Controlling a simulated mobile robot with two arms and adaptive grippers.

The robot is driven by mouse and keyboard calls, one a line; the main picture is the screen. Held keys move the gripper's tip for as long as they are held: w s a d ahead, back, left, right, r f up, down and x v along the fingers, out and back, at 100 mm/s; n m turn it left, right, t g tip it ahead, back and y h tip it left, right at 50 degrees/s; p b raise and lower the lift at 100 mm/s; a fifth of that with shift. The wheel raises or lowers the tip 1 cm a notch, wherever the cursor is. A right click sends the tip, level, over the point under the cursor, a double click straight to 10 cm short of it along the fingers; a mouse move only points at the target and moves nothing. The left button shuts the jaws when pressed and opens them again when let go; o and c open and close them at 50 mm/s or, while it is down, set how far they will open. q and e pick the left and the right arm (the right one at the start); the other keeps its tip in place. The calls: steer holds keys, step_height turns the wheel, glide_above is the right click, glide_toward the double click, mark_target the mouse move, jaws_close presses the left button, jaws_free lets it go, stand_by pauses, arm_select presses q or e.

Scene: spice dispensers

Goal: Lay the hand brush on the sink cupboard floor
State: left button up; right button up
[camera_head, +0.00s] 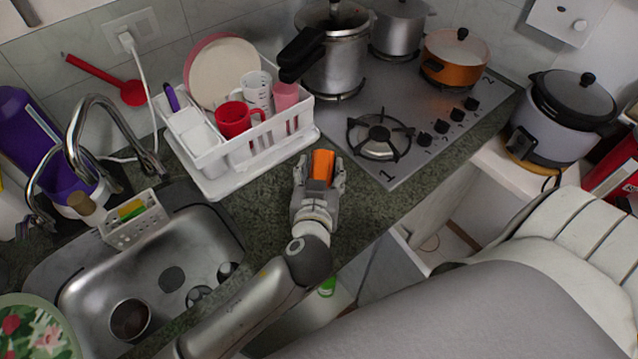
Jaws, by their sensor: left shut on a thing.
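My left gripper (319,182) is above the countertop between the dish rack and the stove. Its fingers are shut on an orange thing (322,166), which looks like part of the hand brush. The gripper hides the rest of it, and no bristles show. Below the counter's front edge, a pale surface (300,318) shows beside my left arm; it may be the sink cupboard floor, but most of it is hidden. My right gripper is not in view.
The dish rack (228,183) stands left of the gripper, with cups and plates. The sink (95,290) is at lower left and the stove (415,165) at right. A small green thing (327,286) shows below the counter edge. Large parts of my body cover the lower right.

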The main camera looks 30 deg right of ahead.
arm_select(q)
steer(key=shift+w+f, duration=0.2)
steer(key=shift+f, duration=0.05)
steer(key=f+b, duration=0.3)
steer(key=shift+w+d+f, duration=0.15)
steer(key=shift+w+f, duration=0.1)
steer(key=shift+w, duration=0.05)
steer(key=shift+f, duration=0.1)
steer(key=o, duration=1.1)
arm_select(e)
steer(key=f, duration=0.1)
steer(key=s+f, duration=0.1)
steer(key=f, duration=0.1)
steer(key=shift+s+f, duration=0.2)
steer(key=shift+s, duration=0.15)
arm_select(q)
steer(key=shift+s, duration=0.15)
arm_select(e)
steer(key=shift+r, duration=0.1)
